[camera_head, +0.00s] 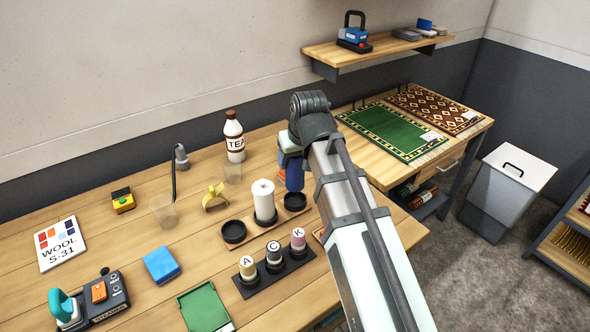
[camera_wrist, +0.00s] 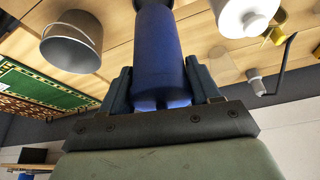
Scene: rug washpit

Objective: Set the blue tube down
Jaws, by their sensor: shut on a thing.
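The blue tube (camera_head: 295,174) hangs upright in my gripper (camera_head: 291,157). In the wrist view the tube (camera_wrist: 158,45) lies between the two fingers of my gripper (camera_wrist: 162,86), which are shut on it. Its lower end is just above or at the right black round cup (camera_head: 295,201) of a wooden holder (camera_head: 248,232); I cannot tell whether they touch. A white spool (camera_head: 264,203) stands in the middle of this holder, and the left black cup (camera_head: 233,232) is empty. My arm hides part of the table to the right.
A black rack (camera_head: 275,276) with several lettered spools stands in front of the holder. A yellow tape dispenser (camera_head: 214,197), a clear cup (camera_head: 232,173) and a TEA bottle (camera_head: 234,138) stand behind and left. A metal bucket (camera_wrist: 72,45) is close by in the wrist view.

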